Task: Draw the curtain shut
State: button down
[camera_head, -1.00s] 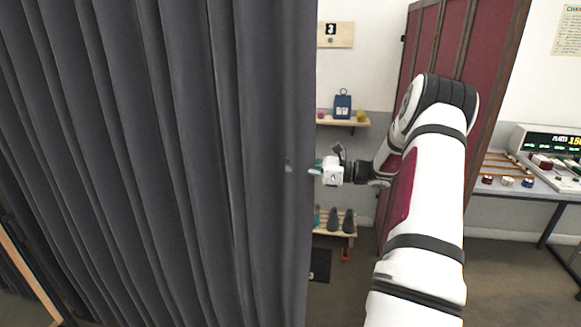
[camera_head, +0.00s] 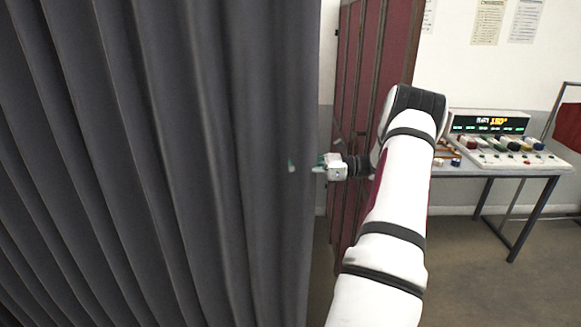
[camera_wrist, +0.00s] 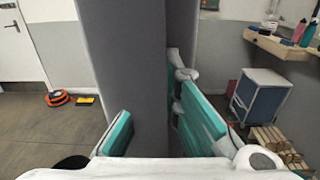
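The dark grey pleated curtain (camera_head: 170,150) fills the left half of the head view, its free edge hanging upright near the middle. My gripper (camera_head: 316,167) is at that edge, at about mid-height in the picture. A small teal fingertip shows on the curtain's near face. The exact contact is partly hidden by the fabric.
A dark red panelled screen (camera_head: 375,80) stands right behind my arm. A table with a control console (camera_head: 500,150) is at the right. The wrist view shows a blue-grey cabinet (camera_wrist: 262,97), a wall shelf (camera_wrist: 283,45) and an orange coil (camera_wrist: 57,98) on the floor.

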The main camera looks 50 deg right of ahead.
aim_at(298, 134)
jog(key=c, duration=1.8)
grip_release()
jog(key=shift+o, duration=0.2)
notch_tip(298, 134, up, 10)
jog(key=shift+o, duration=0.3)
